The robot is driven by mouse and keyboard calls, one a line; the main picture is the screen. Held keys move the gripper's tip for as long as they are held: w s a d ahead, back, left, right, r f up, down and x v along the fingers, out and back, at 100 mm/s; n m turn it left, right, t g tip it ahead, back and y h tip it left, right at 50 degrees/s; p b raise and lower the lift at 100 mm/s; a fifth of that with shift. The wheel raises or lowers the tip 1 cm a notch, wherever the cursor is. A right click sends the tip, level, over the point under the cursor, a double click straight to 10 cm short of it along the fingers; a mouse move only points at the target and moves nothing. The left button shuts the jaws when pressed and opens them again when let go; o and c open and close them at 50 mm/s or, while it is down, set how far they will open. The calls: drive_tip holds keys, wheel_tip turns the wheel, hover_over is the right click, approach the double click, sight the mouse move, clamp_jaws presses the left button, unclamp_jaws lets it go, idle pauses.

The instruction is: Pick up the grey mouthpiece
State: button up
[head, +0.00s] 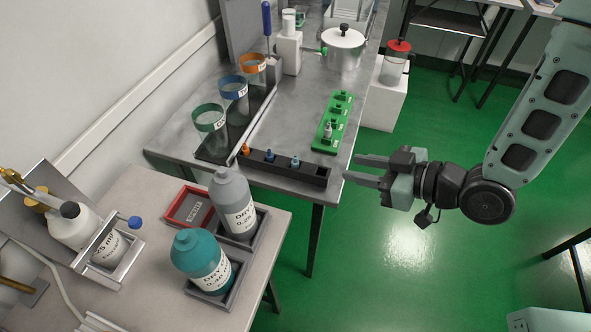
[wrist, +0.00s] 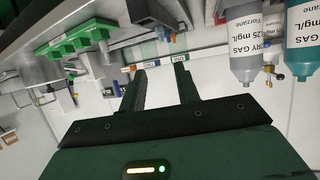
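A small grey piece (head: 328,131), which looks like the grey mouthpiece, stands in the green rack (head: 326,146) near the right edge of the metal table. Darker green pegs or pieces stand behind it in the same rack. My gripper (head: 354,167) is open and empty, just off the right edge of the table, to the right of the black rail and nearer than the green rack. The wrist view shows the two fingers (wrist: 160,76) apart with nothing between them.
A black rail (head: 286,170) holds orange, blue and light blue pieces along the table's front edge. Three clear cups stand behind it at left. A grey bottle (head: 234,205) and teal bottle (head: 202,262) stand on the nearer table.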

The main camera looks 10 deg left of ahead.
drive_tip(key=a+f+b, duration=0.1)
drive_tip(key=b, duration=0.3)
approach(295, 157)
drive_tip(key=x, duration=0.4)
drive_tip(key=shift+w+f, duration=0.1)
drive_tip(key=shift+x, duration=3.05)
drive_tip(key=shift+f, duration=0.15)
clamp_jaws()
